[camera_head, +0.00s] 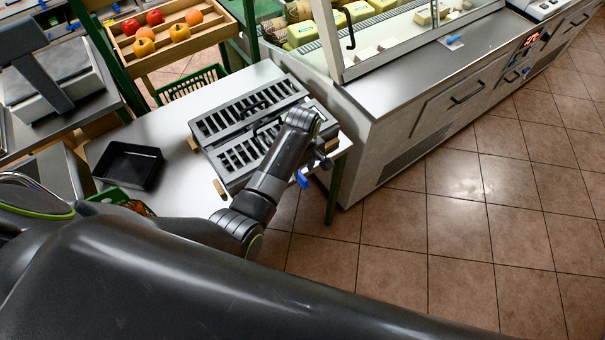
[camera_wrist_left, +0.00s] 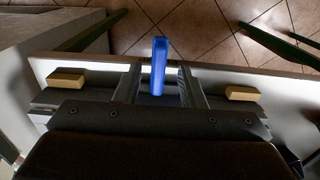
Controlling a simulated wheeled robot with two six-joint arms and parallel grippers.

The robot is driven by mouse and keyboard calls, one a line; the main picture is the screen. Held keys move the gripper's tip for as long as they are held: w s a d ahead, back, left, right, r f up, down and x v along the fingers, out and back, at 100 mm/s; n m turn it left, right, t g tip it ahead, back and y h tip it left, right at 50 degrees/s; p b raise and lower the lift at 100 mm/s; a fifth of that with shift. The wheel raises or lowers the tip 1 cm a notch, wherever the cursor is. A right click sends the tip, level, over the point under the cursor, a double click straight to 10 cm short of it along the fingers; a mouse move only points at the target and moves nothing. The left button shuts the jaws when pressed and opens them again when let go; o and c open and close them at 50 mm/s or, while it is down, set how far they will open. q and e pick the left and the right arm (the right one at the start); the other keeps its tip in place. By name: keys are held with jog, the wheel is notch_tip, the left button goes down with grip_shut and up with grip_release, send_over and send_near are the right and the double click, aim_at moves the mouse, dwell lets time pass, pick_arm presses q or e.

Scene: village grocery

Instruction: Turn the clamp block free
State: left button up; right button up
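A blue bar, which looks like the clamp block (camera_wrist_left: 159,66), stands at the front edge of a dark grey slotted unit (camera_head: 222,124) on the table. It also shows as a small blue piece in the head view (camera_head: 302,179). My left gripper (camera_wrist_left: 160,88) reaches over the unit's front side. Its two fingers stand apart, one on each side of the blue bar, with a gap showing on both sides. The bar's lower end is partly hidden by my gripper's own body. My right gripper is not in view.
The unit sits on a light table (camera_head: 190,190) with small wooden blocks (camera_wrist_left: 66,79) at its edge. A black tray (camera_head: 128,165) lies to the left. A glass-fronted counter (camera_head: 385,100) stands close on the right. The tiled floor (camera_head: 470,235) is clear.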

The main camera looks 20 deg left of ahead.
aim_at(302, 177)
pick_arm(q)
jog(key=shift+f, duration=1.9)
grip_shut()
